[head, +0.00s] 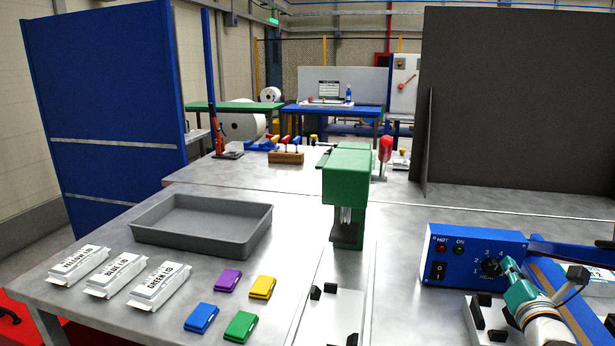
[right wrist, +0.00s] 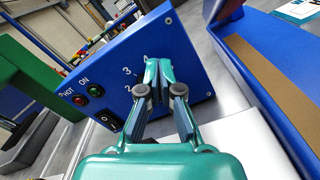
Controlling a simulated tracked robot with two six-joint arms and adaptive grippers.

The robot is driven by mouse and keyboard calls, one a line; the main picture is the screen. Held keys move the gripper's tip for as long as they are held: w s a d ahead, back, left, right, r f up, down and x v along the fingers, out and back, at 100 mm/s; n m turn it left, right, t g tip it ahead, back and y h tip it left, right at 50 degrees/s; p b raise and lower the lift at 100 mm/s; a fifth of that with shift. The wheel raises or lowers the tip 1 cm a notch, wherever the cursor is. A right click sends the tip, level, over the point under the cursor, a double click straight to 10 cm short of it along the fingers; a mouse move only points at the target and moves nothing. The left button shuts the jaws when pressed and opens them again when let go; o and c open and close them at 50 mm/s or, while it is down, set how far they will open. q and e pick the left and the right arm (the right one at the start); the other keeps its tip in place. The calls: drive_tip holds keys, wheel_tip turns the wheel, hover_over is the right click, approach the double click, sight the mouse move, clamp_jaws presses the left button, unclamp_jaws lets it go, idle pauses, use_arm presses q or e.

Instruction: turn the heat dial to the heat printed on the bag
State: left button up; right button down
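The blue heater box (head: 450,260) stands at the right of the bench with HOT and ON lights, a switch and a black heat dial (head: 491,267) ringed by numbers. My right gripper (head: 508,264) is at the dial's right side in the head view. In the right wrist view its fingertips (right wrist: 158,72) are close together at the panel and hide the dial; I cannot tell whether they grip it. The pointer's setting is unclear. My left gripper is not in view.
A grey tray (head: 190,247) lies behind the bags. Purple (head: 228,280), yellow (head: 262,287), blue (head: 201,318) and green (head: 240,327) small cases lie nearby. A green press (head: 346,175) stands mid-bench. A dark panel (head: 520,100) rises behind the heater box.

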drive_tip(key=shift+a+f, duration=0.25)
drive_tip(key=shift+f, duration=0.35)
drive_tip(key=shift+d+r, duration=0.1)
drive_tip(key=shift+d, duration=0.05)
drive_tip(key=shift+s+d+r+b, duration=0.1)
drive_tip(key=shift+d+b, duration=0.05)
drive_tip(key=shift+b, duration=0.2)
drive_tip(key=shift+s+b, duration=0.35)
drive_tip(key=shift+s, duration=0.1)
drive_tip(key=v, duration=0.1)
drive_tip(key=b+v, duration=0.1)
drive_tip(key=v, duration=0.2)
drive_tip(key=shift+d+r+b, duration=0.1)
drive_tip(key=shift+r+b, duration=0.15)
drive_tip(key=shift+b, duration=0.15)
drive_tip(key=shift+s+r, duration=0.1)
drive_tip(key=shift+s, duration=0.4)
